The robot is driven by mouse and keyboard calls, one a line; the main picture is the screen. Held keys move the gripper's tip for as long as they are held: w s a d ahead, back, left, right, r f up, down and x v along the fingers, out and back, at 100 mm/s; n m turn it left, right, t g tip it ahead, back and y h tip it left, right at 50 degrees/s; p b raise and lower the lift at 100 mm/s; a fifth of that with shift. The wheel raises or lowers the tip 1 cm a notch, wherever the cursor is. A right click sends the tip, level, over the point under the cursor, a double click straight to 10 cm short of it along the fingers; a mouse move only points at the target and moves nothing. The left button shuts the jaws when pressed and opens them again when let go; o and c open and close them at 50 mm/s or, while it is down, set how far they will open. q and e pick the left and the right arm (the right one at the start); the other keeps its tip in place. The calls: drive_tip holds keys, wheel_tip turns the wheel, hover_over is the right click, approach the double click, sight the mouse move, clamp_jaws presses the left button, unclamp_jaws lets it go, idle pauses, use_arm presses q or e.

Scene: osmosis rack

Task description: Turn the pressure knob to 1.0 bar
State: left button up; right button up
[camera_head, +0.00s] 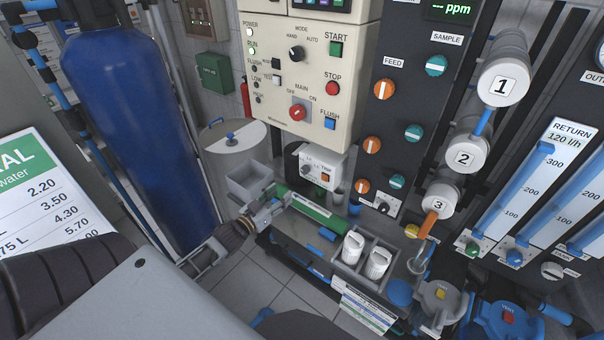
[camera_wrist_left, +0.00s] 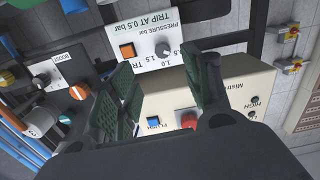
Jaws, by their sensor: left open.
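The pressure knob (camera_wrist_left: 163,50) is a small grey dial on a white box (camera_wrist_left: 143,38) in the left wrist view, where the lettering appears upside down. The box is marked PRESSURE bar and TRIP AT 0.5 bar and has an orange button (camera_wrist_left: 127,51). A 1.0 mark shows beside the knob; its pointer is too small to read. In the head view the white box (camera_head: 312,160) sits under the beige control panel. My left gripper (camera_head: 281,197) is open and empty, below and left of the box. Its fingers (camera_wrist_left: 165,88) frame the knob from a distance, not touching it. My right gripper is out of view.
The beige panel (camera_head: 315,100) with a red main switch (camera_head: 298,113) hangs above the box. A grey open bin (camera_head: 250,181) and a green tube (camera_head: 312,208) lie close to the gripper. A dark panel with orange and teal knobs (camera_head: 384,90) stands to the right.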

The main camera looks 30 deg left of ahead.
use_arm(q)
drive_tip(key=shift+a+r, duration=0.25)
drive_tip(key=shift+r, duration=0.05)
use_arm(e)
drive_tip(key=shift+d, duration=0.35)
use_arm(q)
drive_tip(key=shift+w, duration=0.15)
approach(303, 172)
drive_tip(key=shift+w, duration=1.15)
drive_tip(key=shift+w+d+p, duration=0.15)
drive_tip(key=shift+w+p, duration=0.05)
drive_tip(key=shift+w, duration=1.55)
drive_tip(key=shift+w+d+p, duration=0.15)
drive_tip(key=shift+w+d, duration=0.05)
drive_tip(key=shift+w, duration=1.55)
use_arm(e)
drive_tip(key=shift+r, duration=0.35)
